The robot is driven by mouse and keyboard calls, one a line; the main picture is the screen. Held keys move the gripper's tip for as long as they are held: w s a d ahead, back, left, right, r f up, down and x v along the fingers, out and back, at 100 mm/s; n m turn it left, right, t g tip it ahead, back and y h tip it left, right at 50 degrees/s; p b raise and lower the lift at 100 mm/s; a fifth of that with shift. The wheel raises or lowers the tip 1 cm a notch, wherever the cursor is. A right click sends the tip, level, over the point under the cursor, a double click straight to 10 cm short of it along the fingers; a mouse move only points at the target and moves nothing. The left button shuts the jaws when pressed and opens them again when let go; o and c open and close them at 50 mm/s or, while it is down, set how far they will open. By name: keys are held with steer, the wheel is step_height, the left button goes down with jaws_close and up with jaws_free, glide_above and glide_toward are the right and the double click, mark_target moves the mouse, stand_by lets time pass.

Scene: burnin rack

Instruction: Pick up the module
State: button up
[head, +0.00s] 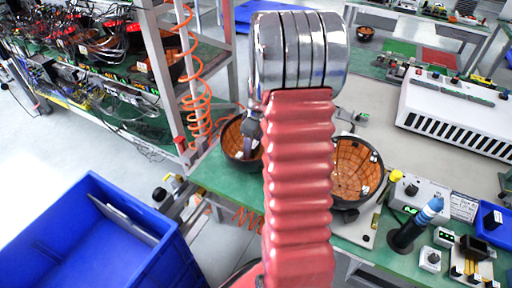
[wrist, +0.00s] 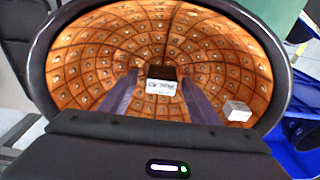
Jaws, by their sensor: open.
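A small module (wrist: 162,87) with a dark top and a white labelled front sits inside the orange-lined bowl (wrist: 90,62) in the wrist view. My gripper (wrist: 160,78) is open. Its two fingers reach into the bowl, one on each side of the module, with gaps visible between. I cannot tell how far the fingertips are above or in front of it. A second, white module (wrist: 237,111) lies to the right in the same bowl. In the head view my gripper (head: 251,140) is at the left bowl (head: 230,138), and my arm hides part of it.
A second orange-lined bowl (head: 352,170) with small white pieces stands right of my arm on the green bench (head: 216,174). A blue bin (head: 95,235) is at lower left. A cabled rack (head: 100,70) and a coiled orange hose (head: 190,90) are at left.

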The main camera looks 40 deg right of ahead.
steer(key=c, duration=1.1)
steer(key=shift+r, duration=0.1)
steer(key=shift+c, duration=0.2)
step_height(320, 180, up, 10)
steer(key=shift+f, duration=0.1)
stand_by(0.5)
